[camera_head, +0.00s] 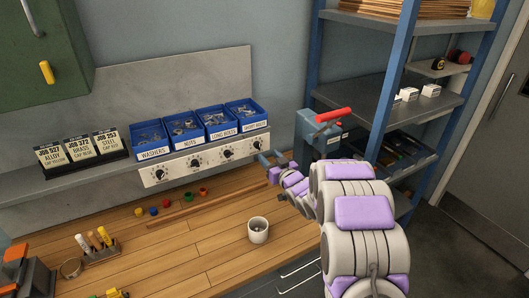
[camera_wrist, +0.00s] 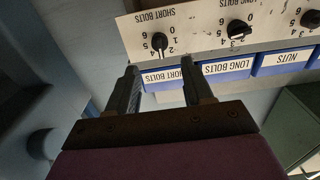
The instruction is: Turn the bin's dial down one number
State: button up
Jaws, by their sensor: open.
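A pale panel (camera_head: 180,181) under a row of blue bins carries a row of black dials with numbers around them. The short bolts dial (camera_head: 258,144) is at its right end; the long bolts dial (camera_head: 228,153), nuts dial (camera_head: 196,163) and washers dial (camera_head: 160,174) follow leftward. My gripper (camera_head: 266,158) is open and empty near the panel's right end. In the wrist view, labels look upside down and the short bolts dial (camera_wrist: 160,42) lies beyond the gap between my two fingers (camera_wrist: 160,78), apart from them.
Blue bins of short bolts (camera_head: 247,113), long bolts (camera_head: 220,123), nuts (camera_head: 184,130) and washers (camera_head: 151,140) stand above the panel. A grey vise with a red handle (camera_head: 333,115) is close right of my gripper. A white cup (camera_head: 258,230) stands on the wooden bench.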

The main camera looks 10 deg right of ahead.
jog(key=v, duration=0.9)
jog(key=shift+s+p, duration=0.2)
jog(key=shift+p, duration=0.2)
jog(key=shift+d+f, duration=0.1)
jog(key=s+d+r+m+g+h, duration=0.15)
jog(key=s+g+h, duration=0.3)
jog(key=s, duration=0.45)
jog(key=s+d+r+m+g+h, duration=0.1)
jog(key=s+d+m+g+h, duration=0.15)
jog(key=s+g, duration=0.5)
jog(key=s+a+r+g, duration=0.1)
jog(key=s+a+g, duration=0.2)
jog(key=s, duration=1.3)
jog(key=s+a+r+g+y, duration=0.1)
jog(key=s+a+g, duration=0.3)
jog(key=s, duration=1.3)
jog(key=shift+a, duration=1.1)
jog(key=shift+s+r, duration=0.1)
jog(key=shift+r, duration=0.05)
jog(key=shift+c, duration=0.8)
jog(key=shift+a+n, duration=0.1)
jog(key=shift+n, duration=0.2)
